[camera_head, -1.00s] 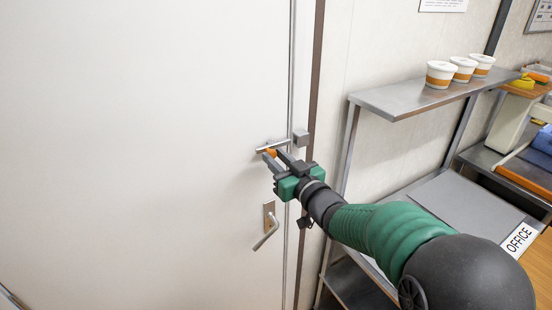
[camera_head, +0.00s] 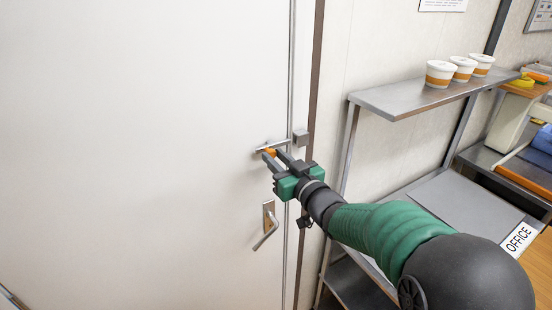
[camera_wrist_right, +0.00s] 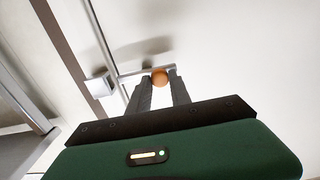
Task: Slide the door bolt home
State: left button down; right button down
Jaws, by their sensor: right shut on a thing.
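A metal bolt bar (camera_head: 281,142) lies across the white door (camera_head: 140,140) near its right edge, with an orange knob (camera_head: 269,151) on it. A grey square catch block (camera_head: 301,137) sits on the frame to the right of the bar. My right gripper (camera_head: 271,157) is shut on the knob. In the right wrist view the round knob (camera_wrist_right: 159,77) sits between the two dark fingertips, and the bar (camera_wrist_right: 132,73) runs left toward the block (camera_wrist_right: 98,86). I cannot tell whether the bar's end is inside the block. My left gripper is out of view.
A lever door handle (camera_head: 268,228) is below the bolt. To the right stands a metal rack with a shelf (camera_head: 400,97) holding three cups (camera_head: 440,75). An OFFICE sign (camera_head: 519,238) is at the lower right. The door face to the left is clear.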

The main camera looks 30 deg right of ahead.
aim_at(279, 145)
dwell(0.3)
jog(key=d+p, duration=0.1)
jog(key=d, duration=0.2)
jog(key=shift+s+r, duration=0.1)
jog(key=shift+d, duration=0.6)
jog(key=c, duration=1.2)
grip_release()
jog(key=shift+a, duration=0.1)
jog(key=s+b, duration=0.1)
jog(key=s, duration=0.4)
jog(key=s+b, duration=0.1)
jog(key=s, duration=0.5)
jog(key=s+a+b, duration=0.1)
jog(key=s, duration=0.4)
jog(key=shift+s+f, duration=0.2)
jog(key=shift+f, duration=0.1)
